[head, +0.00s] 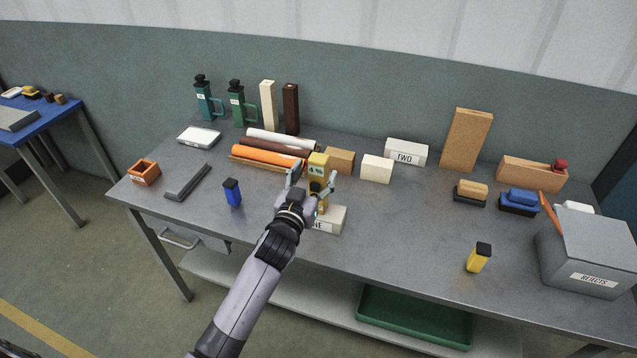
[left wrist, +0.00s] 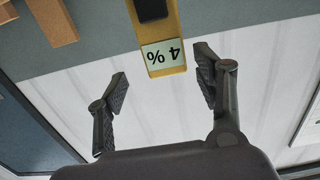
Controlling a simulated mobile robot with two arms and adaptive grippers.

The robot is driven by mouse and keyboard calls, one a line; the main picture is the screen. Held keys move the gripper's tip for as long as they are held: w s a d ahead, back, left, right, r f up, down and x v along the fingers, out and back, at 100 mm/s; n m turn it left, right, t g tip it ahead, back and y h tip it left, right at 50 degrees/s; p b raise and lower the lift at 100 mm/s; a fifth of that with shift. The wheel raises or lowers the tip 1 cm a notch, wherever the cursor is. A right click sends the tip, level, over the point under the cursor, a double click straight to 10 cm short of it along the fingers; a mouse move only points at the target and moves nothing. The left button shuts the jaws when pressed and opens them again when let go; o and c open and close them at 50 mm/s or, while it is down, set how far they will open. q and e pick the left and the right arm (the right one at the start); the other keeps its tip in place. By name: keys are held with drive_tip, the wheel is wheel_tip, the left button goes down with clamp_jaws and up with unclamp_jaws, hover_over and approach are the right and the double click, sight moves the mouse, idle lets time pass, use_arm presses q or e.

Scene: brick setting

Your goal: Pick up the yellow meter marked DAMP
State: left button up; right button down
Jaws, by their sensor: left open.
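A yellow meter (head: 318,162) with a pale display reading "4 %" stands near the middle of the table, at a white block (head: 330,220) whose label is partly covered. I cannot tell whether it rests on the block or behind it, and no DAMP marking is readable. My left gripper (head: 312,182) is open in front of the meter, with a finger on either side in the picture. In the left wrist view the meter (left wrist: 160,33) appears upside down, beyond and between the open fingertips (left wrist: 162,72). No grip on it shows. My right gripper is out of view.
A blue block with a black cap (head: 232,193) stands left of my arm. An orange roll (head: 262,155), a brown box (head: 339,160) and a cream block (head: 376,168) lie behind. A yellow block with a black cap (head: 478,259) and a grey REJECTS bin (head: 585,255) are right.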

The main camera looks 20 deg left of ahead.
sight(316, 165)
use_arm(q)
drive_tip(key=shift+w+r, duration=0.2)
drive_tip(key=shift+w, duration=0.15)
drive_tip(key=w, duration=0.1)
drive_tip(key=w+p, duration=0.1)
drive_tip(key=w, duration=0.1)
drive_tip(key=shift+w+a+r+p, duration=0.1)
drive_tip(key=shift+w+a+p, duration=0.1)
drive_tip(key=shift+a+p, duration=0.1)
drive_tip(key=shift+w+d+f, duration=0.1)
drive_tip(key=shift+w+f, duration=0.1)
drive_tip(key=shift+w, duration=0.4)
drive_tip(key=shift+s, duration=0.1)
drive_tip(key=shift+c, duration=0.2)
drive_tip(key=shift+r, duration=0.1)
drive_tip(key=shift+c, duration=0.7)
clamp_jaws()
